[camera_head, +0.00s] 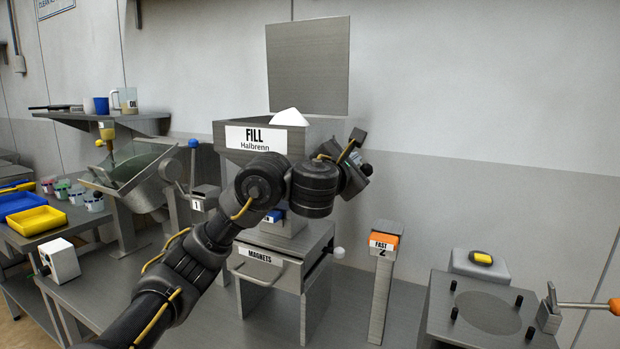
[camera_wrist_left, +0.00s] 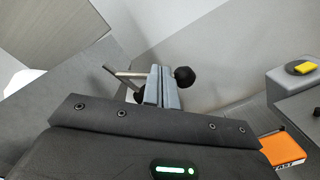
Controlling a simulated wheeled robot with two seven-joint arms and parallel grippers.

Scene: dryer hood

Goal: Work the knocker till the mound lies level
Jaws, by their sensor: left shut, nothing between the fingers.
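A white mound (camera_head: 290,117) rises to a peak above the rim of the grey hopper (camera_head: 222,136), which is labelled FILL Halbrenn. My left gripper (camera_head: 352,152) is at the hopper's right side, partly hidden by its own wrist. In the left wrist view its fingers (camera_wrist_left: 161,88) are shut with nothing between them. A black round knob (camera_wrist_left: 185,77) is just right of the fingertips, and a thin metal bar (camera_wrist_left: 124,74) is to their left. These look like parts of the knocker; I cannot tell whether the fingers touch them. My right gripper is not in view.
A drawer unit labelled MAGNETS (camera_head: 262,256) stands below the hopper. An orange-topped post marked FAST (camera_head: 384,242) stands to the right, before a machine plate (camera_head: 488,312). A tilted metal trough (camera_head: 135,180) is at the left. The wall side right of the hopper is clear.

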